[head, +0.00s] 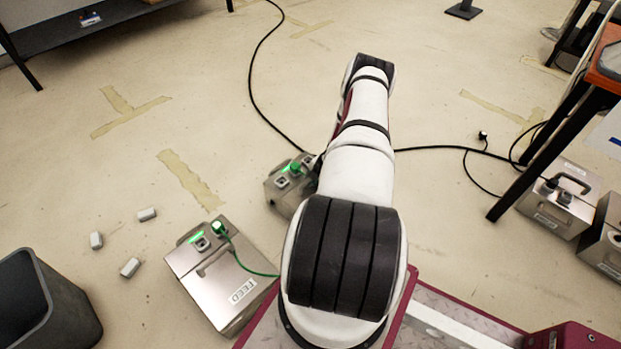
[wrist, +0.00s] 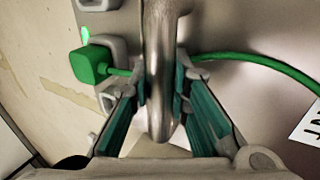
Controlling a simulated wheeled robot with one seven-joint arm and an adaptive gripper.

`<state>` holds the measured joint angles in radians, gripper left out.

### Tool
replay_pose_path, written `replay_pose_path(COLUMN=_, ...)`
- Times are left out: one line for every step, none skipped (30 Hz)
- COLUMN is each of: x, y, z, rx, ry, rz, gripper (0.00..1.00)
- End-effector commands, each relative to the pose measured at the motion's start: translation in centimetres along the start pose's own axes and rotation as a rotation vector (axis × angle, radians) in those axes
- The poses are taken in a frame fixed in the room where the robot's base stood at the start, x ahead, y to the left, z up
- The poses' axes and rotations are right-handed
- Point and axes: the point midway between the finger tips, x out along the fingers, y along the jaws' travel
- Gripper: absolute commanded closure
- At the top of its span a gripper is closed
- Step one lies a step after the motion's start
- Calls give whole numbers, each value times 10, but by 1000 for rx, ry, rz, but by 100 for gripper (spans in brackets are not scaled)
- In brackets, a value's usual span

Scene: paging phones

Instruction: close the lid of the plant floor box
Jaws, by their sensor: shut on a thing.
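In the wrist view, my gripper (wrist: 161,98) is shut on a bare metal handle (wrist: 160,45), one finger on each side. A green plug (wrist: 90,64) sits in a socket left of the handle, and a green cable (wrist: 250,60) runs behind it to the right. A label shows only in part at the right edge. In the head view, a metal box (head: 280,198) with a green plug is partly hidden behind my arm, which also hides my gripper. I cannot read its label or tell how its lid stands.
A metal box marked FEED (head: 222,285) with a green plug stands left of my arm. A dark bin (head: 45,305) and several small grey blocks (head: 130,267) lie farther left. More metal boxes (head: 560,205) stand at right by a table leg. Black cables (head: 255,80) cross the floor.

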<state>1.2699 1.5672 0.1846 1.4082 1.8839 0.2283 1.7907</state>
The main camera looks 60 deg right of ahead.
Motion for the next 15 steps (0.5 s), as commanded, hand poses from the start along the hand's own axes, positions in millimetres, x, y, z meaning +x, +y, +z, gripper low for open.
replay_pose_path(x=0, y=-1, z=-1, rx=0, ry=1, rz=-1, gripper=100)
replay_pose_path(x=0, y=-1, z=-1, rx=0, ry=1, rz=-2, gripper=100)
replay_pose_path(x=0, y=-1, z=-1, rx=0, ry=1, rz=-2, gripper=100)
replay_pose_path(x=0, y=-1, z=-1, rx=0, ry=1, rz=-2, gripper=100)
replay_pose_path(x=0, y=-1, z=-1, rx=0, ry=1, rz=-2, gripper=100)
replay_pose_path(x=0, y=-1, z=-1, rx=0, ry=1, rz=-2, gripper=100)
replay_pose_path(x=0, y=-1, z=-1, rx=0, ry=1, rz=-2, gripper=81)
replay_pose_path(x=0, y=-1, z=-1, rx=0, ry=1, rz=-3, gripper=74)
replay_pose_path(x=0, y=-1, z=-1, rx=0, ry=1, rz=-3, gripper=65)
replay_pose_path(x=0, y=-1, z=-1, rx=0, ry=1, rz=-3, gripper=62)
replay_pose_path(x=0, y=-1, z=-1, rx=0, ry=1, rz=-3, gripper=62)
replay_pose_path(x=0, y=-1, z=-1, rx=0, ry=1, rz=-3, gripper=62)
replay_pose_path(x=0, y=-1, z=-1, rx=0, ry=1, rz=-3, gripper=62)
replay_pose_path(x=0, y=-1, z=-1, rx=0, ry=1, rz=-3, gripper=62)
replay_pose_path(x=0, y=-1, z=0, rx=1, ry=1, rz=-3, gripper=62)
